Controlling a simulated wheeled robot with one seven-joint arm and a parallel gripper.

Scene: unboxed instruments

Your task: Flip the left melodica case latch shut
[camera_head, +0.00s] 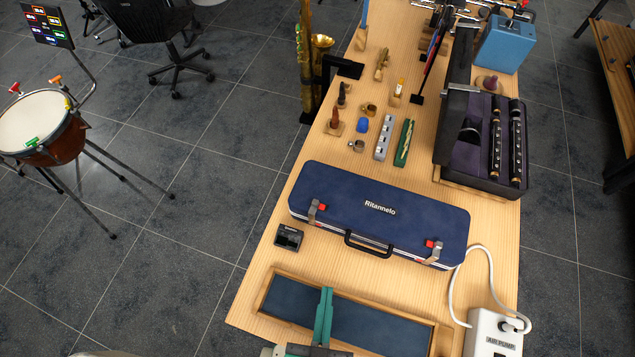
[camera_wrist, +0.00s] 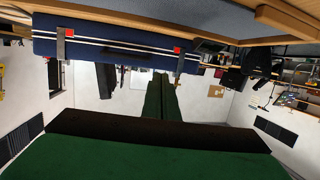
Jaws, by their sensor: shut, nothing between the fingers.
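The closed dark-blue melodica case (camera_head: 345,196) lies on the wooden table, its handle (camera_head: 368,244) facing my gripper. Its left latch (camera_head: 313,211) is a silver strip with a red piece beside it on the front edge. I cannot tell if it is fastened. The right latch (camera_head: 434,253) looks similar. My gripper (camera_head: 327,292) has green fingers, shut and empty, over the tray in front of the case, apart from both latches.
A wooden tray with a blue lining (camera_head: 385,328) lies below my gripper. A white air pump (camera_head: 494,335) with a hose stands right. Small instruments and an open clarinet case (camera_head: 455,178) lie behind the melodica case.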

